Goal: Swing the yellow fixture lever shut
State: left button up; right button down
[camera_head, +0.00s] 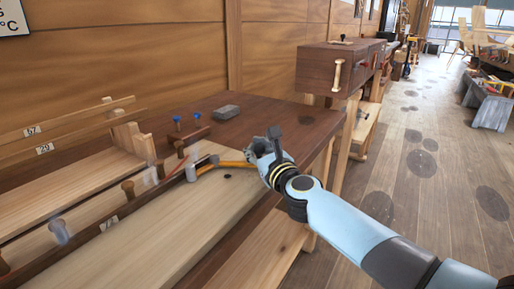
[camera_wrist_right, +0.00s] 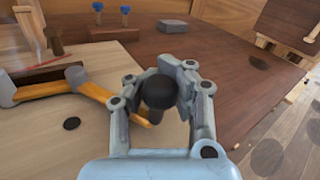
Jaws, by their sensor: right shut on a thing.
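The yellow fixture lever (camera_head: 232,164) reaches from a grey pivot (camera_head: 191,172) on the pale board to my right gripper (camera_head: 262,149). In the right wrist view the lever (camera_wrist_right: 92,90) runs in from the left, with a bend, to a black knob (camera_wrist_right: 160,92) at its end. My right gripper (camera_wrist_right: 161,78) is shut on this knob, with one finger on each side. In the head view the knob is hidden by the fingers. My left gripper is not in view.
Two blue-topped pins (camera_head: 186,121) and a grey block (camera_head: 227,111) are on the dark bench top (camera_head: 285,115) behind the lever. Wooden pegs (camera_head: 128,190) line the strip at left. The floor at right is open.

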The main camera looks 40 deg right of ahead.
aim_at(259, 154)
jog(key=shift+s+d, duration=0.1)
jog(key=shift+s+a+m+g+h+p, duration=0.15)
jog(key=shift+s+a+m+h+p, duration=0.2)
jog(key=shift+h, duration=0.25)
jog(key=shift+s+a+m+g+h+p, duration=0.1)
jog(key=shift+s+m+g+h+p, duration=0.1)
jog(key=shift+m+h, duration=0.35)
jog(key=shift+s+a+f+m+g+h, duration=0.1)
jog(key=shift+s+a+m+g+h, duration=0.2)
jog(key=shift+h, duration=0.35)
jog(key=shift+s+a+m+g+h, duration=0.15)
jog(key=shift+s+m+h, duration=0.25)
jog(key=shift+h, duration=0.2)
jog(key=shift+d, duration=0.1)
jog(key=c, duration=1.3)
grip_release()
jog(key=shift+s+d, duration=0.2)
jog(key=shift+d, duration=0.05)
jog(key=o, duration=0.4)
jog(key=shift+c, duration=0.2)
jog(key=shift+w+a, duration=0.1)
jog(key=shift+a, duration=0.05)
